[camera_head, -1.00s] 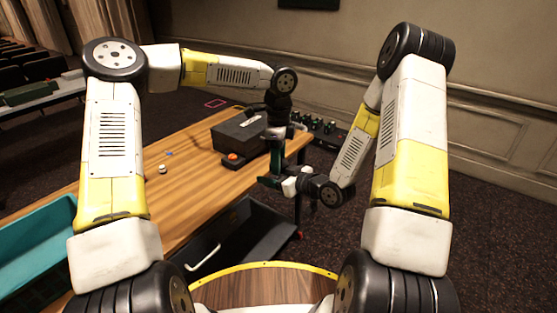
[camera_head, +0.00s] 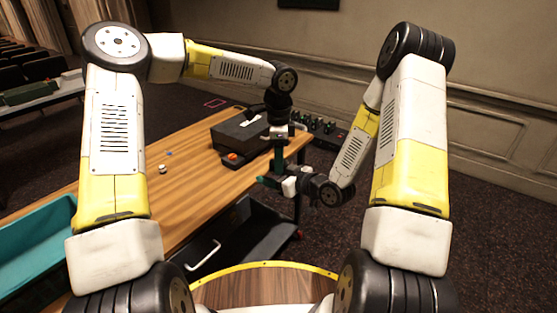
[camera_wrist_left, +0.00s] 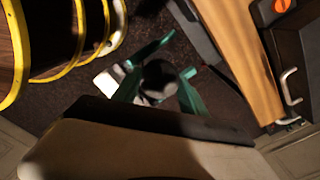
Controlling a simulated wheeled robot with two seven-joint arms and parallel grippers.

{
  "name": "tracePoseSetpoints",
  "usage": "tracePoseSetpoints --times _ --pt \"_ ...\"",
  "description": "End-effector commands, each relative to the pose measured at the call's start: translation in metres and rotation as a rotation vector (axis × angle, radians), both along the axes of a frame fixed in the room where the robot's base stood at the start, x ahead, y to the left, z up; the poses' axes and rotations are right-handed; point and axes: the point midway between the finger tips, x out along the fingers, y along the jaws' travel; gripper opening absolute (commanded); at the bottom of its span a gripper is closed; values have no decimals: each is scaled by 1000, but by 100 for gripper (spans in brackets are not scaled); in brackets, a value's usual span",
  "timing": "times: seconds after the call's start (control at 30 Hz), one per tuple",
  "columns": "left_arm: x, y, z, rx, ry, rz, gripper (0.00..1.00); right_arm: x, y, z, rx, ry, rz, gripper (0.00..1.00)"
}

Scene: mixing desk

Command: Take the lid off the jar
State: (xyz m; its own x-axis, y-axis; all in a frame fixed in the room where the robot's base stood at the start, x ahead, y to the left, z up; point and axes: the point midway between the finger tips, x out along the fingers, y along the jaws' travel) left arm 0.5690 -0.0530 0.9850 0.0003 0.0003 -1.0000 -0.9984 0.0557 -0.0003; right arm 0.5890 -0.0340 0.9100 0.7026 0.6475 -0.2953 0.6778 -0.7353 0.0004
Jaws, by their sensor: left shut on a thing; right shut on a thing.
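My left gripper (camera_head: 278,164) points down at the right end of the desk. Its teal fingers are closed around a round dark-grey thing, seemingly the lid (camera_wrist_left: 158,78), in the left wrist view. My right gripper (camera_head: 268,181) comes in from the right, just below the left one, with its fingers pointing left. Its teal fingertips also show beyond the round thing in the left wrist view. It is shut, apparently on the jar, which is mostly hidden by fingers and lid. I cannot tell whether lid and jar are apart.
The wooden desk (camera_head: 120,205) carries a black case (camera_head: 240,132), a small box with an orange knob (camera_head: 232,156) and a small white item (camera_head: 163,169). A dark open drawer (camera_head: 262,232) juts out below. A teal bin (camera_head: 35,250) stands at left. The desk's middle is mostly clear.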

Motion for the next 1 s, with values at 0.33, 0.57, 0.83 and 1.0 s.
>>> tracePoseSetpoints --times 0.33,0.57,0.83,1.0 --pt "0 0 12 1 -1 1 2 0 0 0 1 -1 0 0" --pt "0 0 20 0 -1 0 2 0 0 0 1 -1 0 0" --pt "0 0 20 0 -1 0 2 0 0 0 1 -1 0 0" --pt "1 0 26 0 -3 1 2 0 0 0 1 -1 0 0"
